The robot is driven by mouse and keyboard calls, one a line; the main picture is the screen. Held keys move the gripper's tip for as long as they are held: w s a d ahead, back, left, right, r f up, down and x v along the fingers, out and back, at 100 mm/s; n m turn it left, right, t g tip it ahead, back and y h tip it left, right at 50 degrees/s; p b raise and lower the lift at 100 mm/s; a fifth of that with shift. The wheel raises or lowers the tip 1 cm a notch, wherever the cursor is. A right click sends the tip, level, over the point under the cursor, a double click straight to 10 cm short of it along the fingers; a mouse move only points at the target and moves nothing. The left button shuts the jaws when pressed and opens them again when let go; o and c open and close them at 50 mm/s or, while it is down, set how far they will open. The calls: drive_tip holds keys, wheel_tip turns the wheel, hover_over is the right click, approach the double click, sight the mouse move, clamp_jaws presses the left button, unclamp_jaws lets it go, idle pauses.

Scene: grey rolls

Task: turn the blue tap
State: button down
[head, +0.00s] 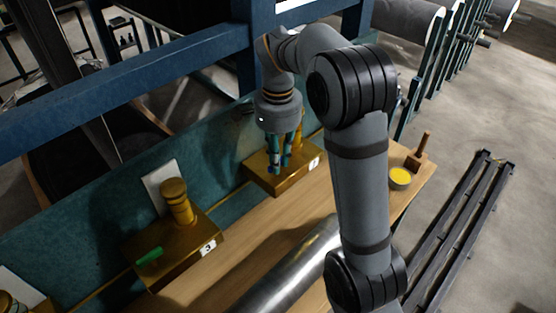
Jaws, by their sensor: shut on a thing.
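My gripper (280,165) points straight down over the right brass block (262,178), which has a small white number label on its front. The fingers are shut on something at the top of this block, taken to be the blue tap. The tap is hidden behind the fingers and I cannot make out its handle or its angle. A second brass block (140,245) stands to the left, with a green tap handle (149,257) and a round brass knob (176,200) on it.
The blocks stand along a teal back panel (95,205) on a wooden bench (225,275). A shiny metal roll (300,270) lies in front. A yellow-topped round tin (400,178) and a wooden-handled brush (420,155) are at the right end.

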drive_tip(key=shift+r, duration=0.1)
idle(0.4)
drive_tip(key=c, duration=1.6)
unclamp_jaws()
drive_tip(key=shift+c, duration=0.2)
wheel_tip(320, 180, up, 12)
wheel_tip(320, 180, down, 12)
drive_tip(key=shift+f, duration=0.1)
